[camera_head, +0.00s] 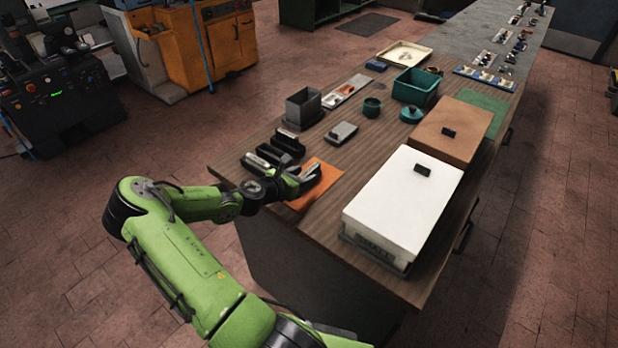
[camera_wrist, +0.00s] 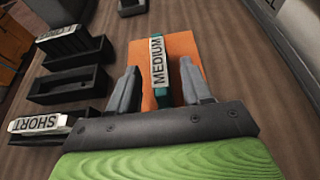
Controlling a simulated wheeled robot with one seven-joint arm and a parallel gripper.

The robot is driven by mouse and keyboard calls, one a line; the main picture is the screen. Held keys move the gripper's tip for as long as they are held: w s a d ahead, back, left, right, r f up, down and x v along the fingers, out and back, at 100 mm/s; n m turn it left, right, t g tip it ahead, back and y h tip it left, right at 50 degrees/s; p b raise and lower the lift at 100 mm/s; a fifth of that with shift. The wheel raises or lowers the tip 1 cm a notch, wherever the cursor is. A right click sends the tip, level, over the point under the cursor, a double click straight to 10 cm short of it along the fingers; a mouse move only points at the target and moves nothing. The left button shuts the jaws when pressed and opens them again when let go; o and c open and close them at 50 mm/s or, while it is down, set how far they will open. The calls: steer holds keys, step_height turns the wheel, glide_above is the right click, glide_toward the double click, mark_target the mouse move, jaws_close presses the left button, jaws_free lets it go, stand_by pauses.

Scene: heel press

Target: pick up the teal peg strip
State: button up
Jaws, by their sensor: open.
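The teal peg strip (camera_wrist: 189,82) lies on an orange mat (camera_wrist: 141,54) in the wrist view. I cannot tell how far above the mat the fingertips are. In the head view my gripper (camera_head: 309,173) is over the orange mat (camera_head: 325,181), and I cannot make out the strip there.
Black trays (camera_wrist: 70,84) stand left of the mat, one with a SHORT label (camera_wrist: 38,123). A white-lidded box (camera_head: 402,198) and a brown-lidded box (camera_head: 451,132) line the bench's right side. A grey bin (camera_head: 303,107) stands farther back.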

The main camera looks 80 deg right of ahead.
mark_target(303, 176)
steer(key=x, duration=0.3)
steer(key=shift+d+f, duration=0.15)
steer(key=shift+f, duration=0.05)
steer(key=shift+r, duration=0.1)
steer(key=shift+c, duration=0.3)
jaws_close()
step_height(303, 176, up, 10)
steer(key=shift+r+p, duration=0.1)
steer(key=shift+p, duration=0.95)
